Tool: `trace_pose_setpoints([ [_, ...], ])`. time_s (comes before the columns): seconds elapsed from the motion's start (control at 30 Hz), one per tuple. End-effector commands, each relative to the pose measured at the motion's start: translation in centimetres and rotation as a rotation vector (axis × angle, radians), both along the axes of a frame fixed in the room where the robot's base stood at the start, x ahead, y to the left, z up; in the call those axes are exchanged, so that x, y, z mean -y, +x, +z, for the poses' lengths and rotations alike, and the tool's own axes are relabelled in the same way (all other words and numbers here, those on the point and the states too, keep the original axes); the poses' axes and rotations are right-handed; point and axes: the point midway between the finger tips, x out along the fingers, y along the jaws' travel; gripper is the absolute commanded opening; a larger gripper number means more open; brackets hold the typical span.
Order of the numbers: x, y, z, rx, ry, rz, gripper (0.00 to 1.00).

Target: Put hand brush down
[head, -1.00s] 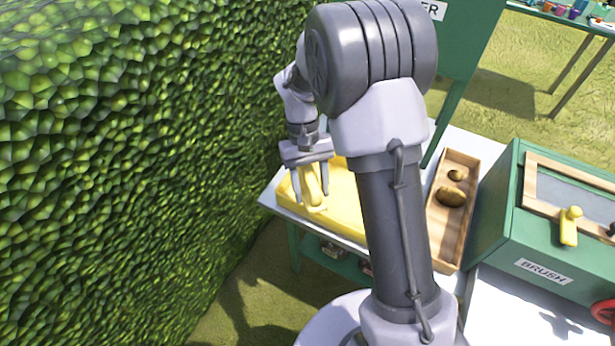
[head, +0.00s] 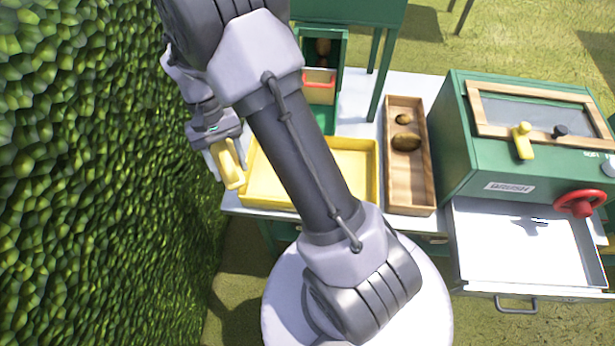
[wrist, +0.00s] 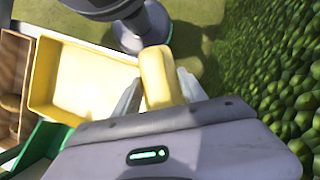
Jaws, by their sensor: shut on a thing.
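My gripper (head: 226,160) is at the left in the head view, shut on the yellow hand brush (head: 233,172). It holds the brush at the left end of the yellow tray (head: 369,165), next to the hedge. In the wrist view the brush (wrist: 157,75) sticks out between the two grey fingers (wrist: 160,90), with the tray (wrist: 42,80) to its left. The brush's bristles cannot be made out. My arm hides part of the tray in the head view.
A wooden tray (head: 409,178) with brown lumps stands right of the yellow tray. The hedge (head: 90,200) is close on the left.

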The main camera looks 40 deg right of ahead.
Motion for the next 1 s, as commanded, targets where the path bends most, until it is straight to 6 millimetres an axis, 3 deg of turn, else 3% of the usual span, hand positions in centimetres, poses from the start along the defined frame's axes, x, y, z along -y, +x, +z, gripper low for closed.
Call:
trace_pose_setpoints([
  [0.27,4.0,-1.0,-1.4,-0.004,0.003,-0.651,0.0],
  [0.5,9.7,-2.5,-2.6,-0.006,0.004,-1.361,0.0],
  [0.7,14.3,-4.8,-3.4,-0.005,0.005,-1.844,0.0],
  [0.87,16.4,-6.3,-3.8,-0.004,0.007,-2.071,0.0],
  [1.0,16.8,-6.7,-7.2,-0.007,0.006,-2.121,0.0],
])
